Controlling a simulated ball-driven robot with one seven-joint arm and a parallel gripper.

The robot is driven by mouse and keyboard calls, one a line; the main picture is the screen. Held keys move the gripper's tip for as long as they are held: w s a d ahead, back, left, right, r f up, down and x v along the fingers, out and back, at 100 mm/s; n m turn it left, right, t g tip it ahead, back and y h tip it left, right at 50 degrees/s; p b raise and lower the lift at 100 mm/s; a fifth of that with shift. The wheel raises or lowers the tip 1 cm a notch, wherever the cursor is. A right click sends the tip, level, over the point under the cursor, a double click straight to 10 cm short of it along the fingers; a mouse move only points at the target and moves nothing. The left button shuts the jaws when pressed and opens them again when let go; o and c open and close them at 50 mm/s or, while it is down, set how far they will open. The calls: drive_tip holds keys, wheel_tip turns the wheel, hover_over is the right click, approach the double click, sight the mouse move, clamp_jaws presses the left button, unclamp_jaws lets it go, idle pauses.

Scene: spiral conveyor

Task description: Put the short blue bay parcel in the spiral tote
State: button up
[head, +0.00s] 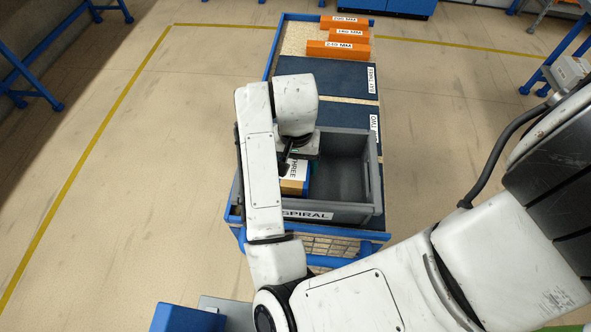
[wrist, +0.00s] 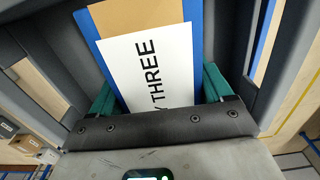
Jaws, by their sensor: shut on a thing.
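The spiral tote (head: 376,172) is a grey open bin with a SPIRAL label on its front, standing on the near end of the cart. The blue parcel (head: 297,183) has a tan face and a white label, of which "THREE" shows. It is within the left part of the tote's opening, partly hidden by my arm. In the wrist view the parcel (wrist: 138,28) sits between the teal fingers of my gripper (wrist: 160,92), with grey tote walls around it. My gripper is shut on it. I cannot tell whether the parcel touches the tote floor.
The right part of the tote is empty. Behind it on the blue-railed cart (head: 268,48) are dark blue mats (head: 340,77) with labels, and orange blocks (head: 338,50) marked in millimetres at the far end. Open floor lies on both sides.

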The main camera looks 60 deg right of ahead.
drive_tip(key=shift+f+b, duration=0.3)
drive_tip(key=shift+f, duration=0.55)
drive_tip(key=shift+f, duration=0.1)
drive_tip(key=o, duration=0.9)
wheel_tip(320, 180, up, 12)
drive_tip(key=p, duration=0.9)
